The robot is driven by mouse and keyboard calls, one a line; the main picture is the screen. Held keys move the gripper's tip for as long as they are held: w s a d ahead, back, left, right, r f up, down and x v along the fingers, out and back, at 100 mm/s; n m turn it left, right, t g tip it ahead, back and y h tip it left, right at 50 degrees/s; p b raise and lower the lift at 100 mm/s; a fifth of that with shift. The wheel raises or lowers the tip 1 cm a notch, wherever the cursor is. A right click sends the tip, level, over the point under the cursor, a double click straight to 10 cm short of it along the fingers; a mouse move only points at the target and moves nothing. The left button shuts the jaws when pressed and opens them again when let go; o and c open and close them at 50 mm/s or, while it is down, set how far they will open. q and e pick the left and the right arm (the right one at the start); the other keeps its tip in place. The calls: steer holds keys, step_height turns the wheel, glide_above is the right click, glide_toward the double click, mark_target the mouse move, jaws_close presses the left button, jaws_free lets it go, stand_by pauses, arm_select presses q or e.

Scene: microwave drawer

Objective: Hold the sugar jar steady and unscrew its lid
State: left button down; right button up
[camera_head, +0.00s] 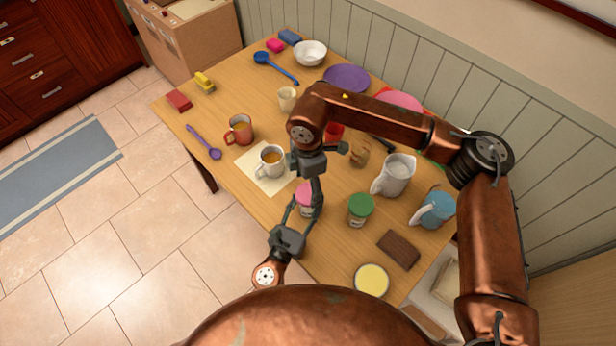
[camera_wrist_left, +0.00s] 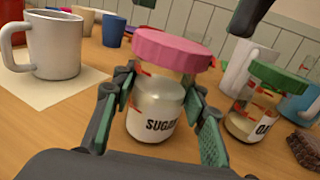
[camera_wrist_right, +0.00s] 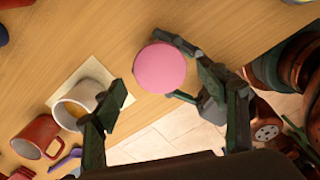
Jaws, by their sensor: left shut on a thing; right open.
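The sugar jar is clear with pale contents and a SUGAR label; it stands upright on the table in the left wrist view (camera_wrist_left: 150,117). Its pink lid (camera_wrist_left: 172,48) sits on top, and it also shows in the right wrist view (camera_wrist_right: 160,67) and the head view (camera_head: 304,190). My left gripper (camera_wrist_left: 165,100) is shut on the jar's body below the lid, one finger on each side. My right gripper (camera_head: 314,172) is open above the jar. In the right wrist view its fingers (camera_wrist_right: 165,85) are spread, with the lid between and beyond them. Contact with the lid is not visible.
A green-lidded jar (camera_head: 360,208) stands close right of the sugar jar. A white mug (camera_head: 270,160) on a cream mat (camera_head: 258,182) stands to the left.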

mark_target(308, 193)
steer(key=shift+f, duration=1.55)
steer(key=shift+c, duration=0.7)
